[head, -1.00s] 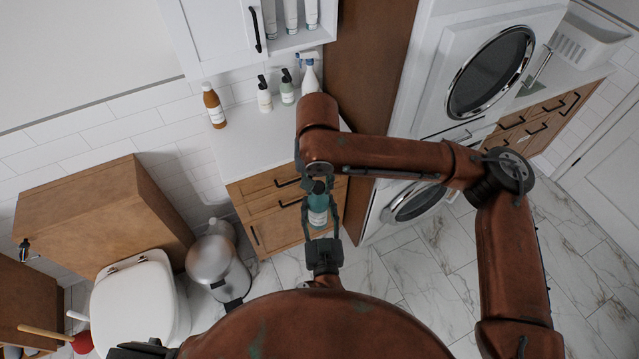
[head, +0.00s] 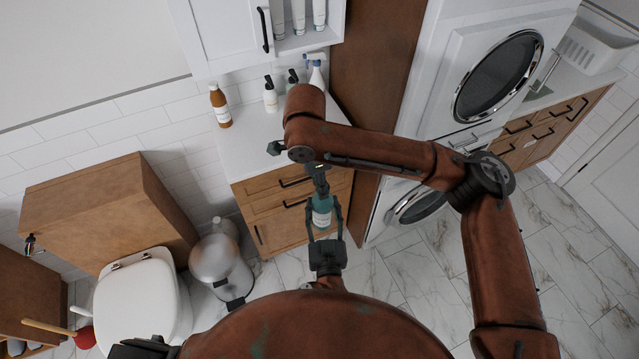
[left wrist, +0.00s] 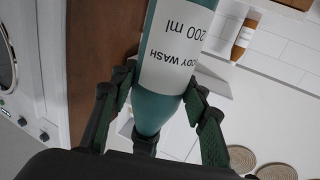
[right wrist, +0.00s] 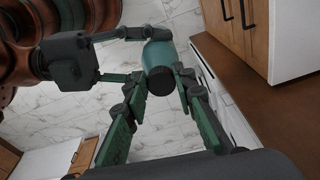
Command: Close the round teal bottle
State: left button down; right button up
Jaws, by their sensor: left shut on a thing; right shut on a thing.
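The round teal bottle (head: 322,212) is upright, held in the air in front of the cabinet. My left gripper (head: 325,205) is shut around its upper body; the left wrist view shows the bottle upside down, with its white body wash label (left wrist: 172,50) between the fingers. In the right wrist view a dark round cap (right wrist: 161,81) sits directly over the bottle (right wrist: 157,55). My right gripper (right wrist: 165,88) is above, shut on the cap. The cap meets the neck (left wrist: 146,134), but I cannot tell how tightly it is seated.
The white countertop (head: 245,150) behind holds an orange-brown bottle (head: 220,105), a white pump bottle (head: 271,96) and a spray bottle. Washer and dryer (head: 498,75) stand at right. A toilet (head: 145,300) and metal bin (head: 218,262) are at lower left.

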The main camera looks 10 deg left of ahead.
jog(key=o, duration=0.7)
jog(key=shift+r, duration=0.1)
jog(key=shift+r, duration=2.2)
jog(key=shift+c, duration=0.6)
